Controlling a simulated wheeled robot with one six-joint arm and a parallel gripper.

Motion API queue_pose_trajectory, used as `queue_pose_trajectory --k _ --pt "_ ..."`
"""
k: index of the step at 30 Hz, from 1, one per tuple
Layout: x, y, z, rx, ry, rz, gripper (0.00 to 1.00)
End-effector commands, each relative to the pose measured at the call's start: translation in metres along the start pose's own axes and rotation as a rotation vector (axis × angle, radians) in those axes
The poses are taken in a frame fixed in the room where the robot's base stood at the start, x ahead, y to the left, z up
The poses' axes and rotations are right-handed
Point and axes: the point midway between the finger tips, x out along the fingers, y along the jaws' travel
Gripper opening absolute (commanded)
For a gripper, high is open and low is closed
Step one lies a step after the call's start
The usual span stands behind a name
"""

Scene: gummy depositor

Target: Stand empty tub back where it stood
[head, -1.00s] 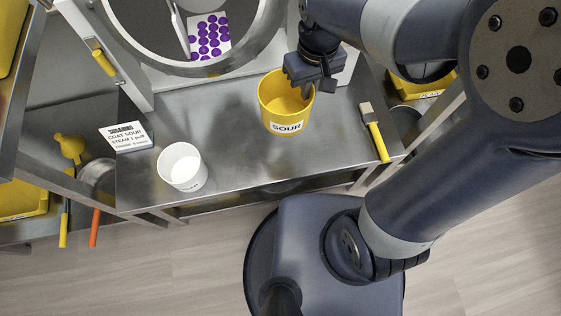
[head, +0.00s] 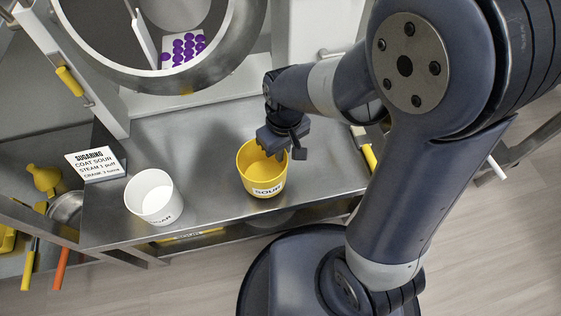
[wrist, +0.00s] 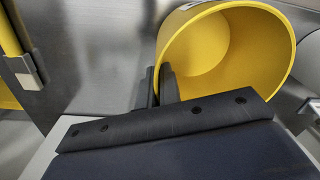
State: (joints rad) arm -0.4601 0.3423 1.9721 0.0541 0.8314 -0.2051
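The yellow tub (head: 264,187), labelled SOUR, is upright over the steel bench, and its visible inside is empty. It also fills the upper right of the wrist view (wrist: 225,50). My gripper (head: 272,152) is at the tub's back right rim. In the wrist view my gripper (wrist: 158,88) has one finger inside the tub and one outside, close together on its wall. I cannot tell whether the tub's base touches the bench.
A white tub (head: 152,202) with white contents stands to the left. A sign card (head: 95,164) stands behind it. A brush (head: 369,157) lies to the right, partly behind my arm. The round drum (head: 185,88) rises at the back. Bare bench lies between the tubs.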

Motion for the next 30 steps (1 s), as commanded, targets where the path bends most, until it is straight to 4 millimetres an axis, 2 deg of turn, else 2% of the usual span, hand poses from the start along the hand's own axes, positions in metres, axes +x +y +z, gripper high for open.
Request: queue_pose_trajectory --k 8,19,21,27,30 --pt "0.036 0.001 0.001 0.001 -0.002 0.000 0.00" --pt "0.040 0.002 0.000 0.000 0.001 0.000 0.00" --pt "0.039 0.002 0.000 0.000 0.001 0.000 0.08" --pt "0.039 0.002 0.000 0.000 0.000 0.000 0.25" --pt "0.039 0.002 0.000 0.000 0.000 0.000 0.26"
